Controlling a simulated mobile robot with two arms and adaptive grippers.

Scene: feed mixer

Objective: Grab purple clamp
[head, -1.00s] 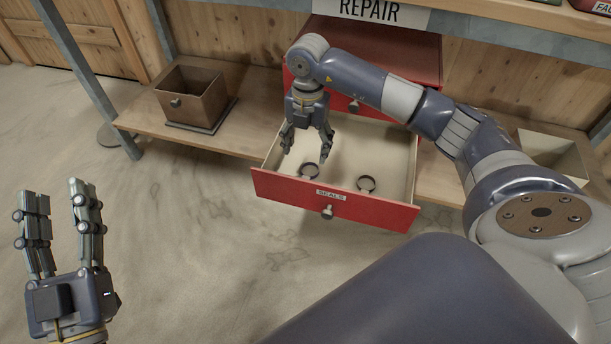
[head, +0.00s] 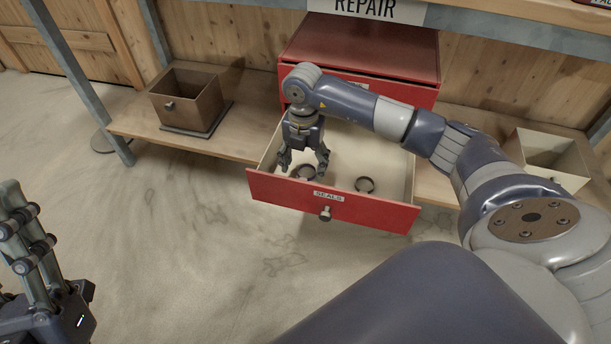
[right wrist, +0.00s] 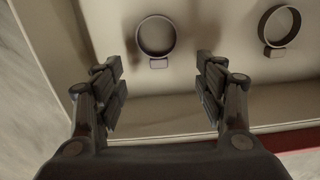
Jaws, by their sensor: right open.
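The purple clamp (head: 306,172) is a thin ring lying in the open red drawer marked SEALS, on the left. In the right wrist view the clamp (right wrist: 158,63) shows a small purplish tab and lies beyond the fingertips, roughly centred between them. My right gripper (head: 303,163) points down into the drawer over this clamp. In the right wrist view it (right wrist: 160,80) is open and empty, with a finger to each side. My left gripper (head: 20,225) is at the left edge, partly cut off by the frame; its opening cannot be judged.
A second, darker ring (head: 365,184) lies to the right in the drawer (head: 385,213); it also shows in the right wrist view (right wrist: 279,28). The drawer walls surround the right gripper. An open brown bin (head: 187,100) and a pale bin (head: 548,155) stand on the shelf.

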